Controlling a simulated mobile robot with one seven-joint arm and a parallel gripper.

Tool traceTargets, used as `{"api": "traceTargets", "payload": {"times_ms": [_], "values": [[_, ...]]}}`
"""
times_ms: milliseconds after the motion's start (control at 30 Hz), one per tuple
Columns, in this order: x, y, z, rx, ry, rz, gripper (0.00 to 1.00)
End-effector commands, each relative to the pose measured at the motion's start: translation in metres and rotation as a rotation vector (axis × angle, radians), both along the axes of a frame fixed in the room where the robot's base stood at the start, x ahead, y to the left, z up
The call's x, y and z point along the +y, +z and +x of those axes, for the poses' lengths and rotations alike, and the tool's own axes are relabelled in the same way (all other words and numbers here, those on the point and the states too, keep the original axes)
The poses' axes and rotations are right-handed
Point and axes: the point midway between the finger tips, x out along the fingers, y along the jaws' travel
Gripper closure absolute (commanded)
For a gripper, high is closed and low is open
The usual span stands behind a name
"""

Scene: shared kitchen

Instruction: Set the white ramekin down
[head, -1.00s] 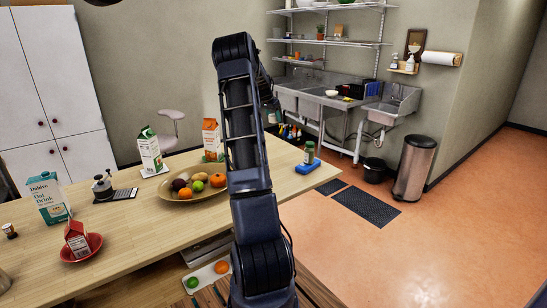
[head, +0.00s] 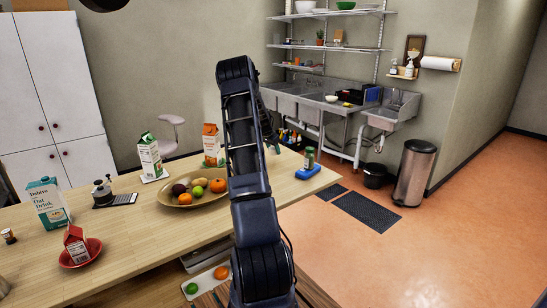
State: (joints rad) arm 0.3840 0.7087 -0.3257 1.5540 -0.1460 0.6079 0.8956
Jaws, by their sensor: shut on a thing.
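My arm rises through the middle of the head view and bends away over the far edge of the wooden table (head: 130,235). Only a small part of my gripper (head: 275,147) shows, just right of the arm above the table's far side. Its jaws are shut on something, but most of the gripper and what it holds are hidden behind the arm. The white ramekin is not visible in the grip. A small white bowl (head: 331,98) stands far off on the sink counter.
A wide fruit bowl (head: 172,201) is left of my arm. A green-and-white carton (head: 149,156) and an orange carton (head: 211,146) stand behind it. A jar (head: 309,157) and a blue sponge-like block (head: 307,172) are at the right end.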

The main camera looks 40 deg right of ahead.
Motion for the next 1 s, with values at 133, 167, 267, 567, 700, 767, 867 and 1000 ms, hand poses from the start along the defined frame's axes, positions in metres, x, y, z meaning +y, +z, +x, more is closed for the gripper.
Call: {"api": "traceTargets", "payload": {"times_ms": [133,167,267,567,700,767,867,1000], "values": [[0.000,-0.015,0.000,0.002,0.001,0.001,0.73],[0.000,-0.019,0.000,0.003,0.001,0.001,0.73],[0.000,-0.033,0.000,0.002,0.000,0.001,0.73],[0.000,-0.042,0.000,0.000,0.000,0.000,0.73],[0.000,-0.044,0.000,0.000,0.000,0.000,0.73],[0.000,-0.045,0.000,0.001,0.000,0.000,0.73],[0.000,-0.045,0.000,0.000,0.000,0.000,0.30],[0.000,-0.044,0.000,0.000,0.000,0.000,0.28]]}}
